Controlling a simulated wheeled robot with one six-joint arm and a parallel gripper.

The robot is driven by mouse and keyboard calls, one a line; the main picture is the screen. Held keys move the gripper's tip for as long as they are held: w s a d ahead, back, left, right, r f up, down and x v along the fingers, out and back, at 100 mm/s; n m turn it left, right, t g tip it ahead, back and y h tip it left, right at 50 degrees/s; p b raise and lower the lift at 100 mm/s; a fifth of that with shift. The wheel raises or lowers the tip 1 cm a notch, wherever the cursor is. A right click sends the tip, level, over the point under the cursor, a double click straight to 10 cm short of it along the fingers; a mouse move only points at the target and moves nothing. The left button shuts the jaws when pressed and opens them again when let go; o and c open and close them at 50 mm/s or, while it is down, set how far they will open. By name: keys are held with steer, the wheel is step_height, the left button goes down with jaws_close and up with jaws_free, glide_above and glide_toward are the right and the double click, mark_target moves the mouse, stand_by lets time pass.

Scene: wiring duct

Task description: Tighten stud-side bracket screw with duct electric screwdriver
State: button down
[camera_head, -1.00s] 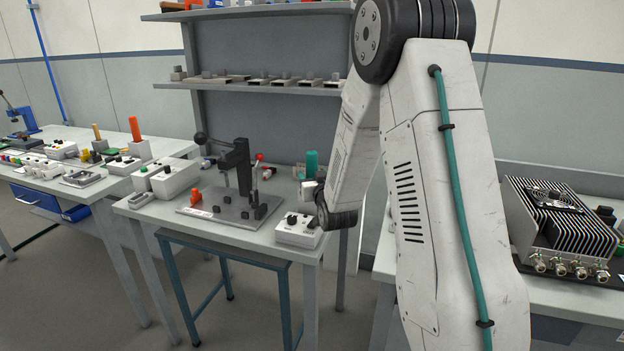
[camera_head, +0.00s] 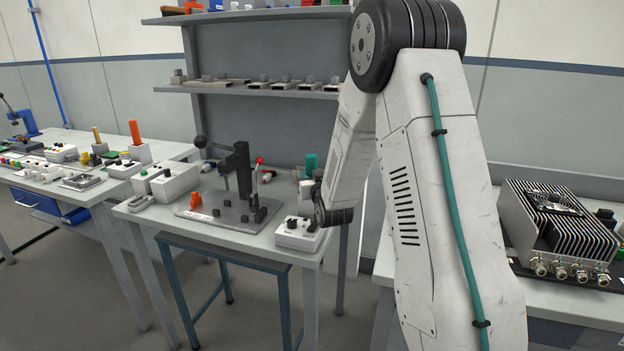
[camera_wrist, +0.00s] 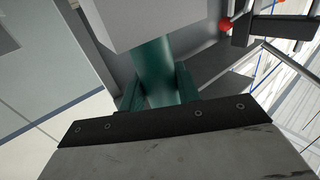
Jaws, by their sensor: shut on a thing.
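In the wrist view, my gripper (camera_wrist: 160,88) has its two dark teal fingers closed around a teal cylindrical handle (camera_wrist: 152,62), apparently the electric screwdriver. The handle's far end meets a light grey block (camera_wrist: 135,20); I cannot tell whether it sits in it. In the head view, a teal cylinder (camera_head: 311,162) stands upright at the bench's back right, just beyond my wrist; my fingers are hidden there. The dark fixture (camera_head: 238,207), with a black post and red-knobbed lever, stands on the middle bench left of my wrist. I cannot make out the bracket or its screw.
A white control box (camera_head: 299,234) sits close beneath my wrist at the bench's front right. Grey boxes (camera_head: 174,181) stand left of the fixture. A shelf (camera_head: 260,89) spans the back. A finned unit (camera_head: 560,225) is on the right bench.

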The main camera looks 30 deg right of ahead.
step_height(320, 180, up, 18)
stand_by(0.6)
step_height(320, 180, up, 11)
steer(key=shift+r, duration=0.2)
stand_by(0.9)
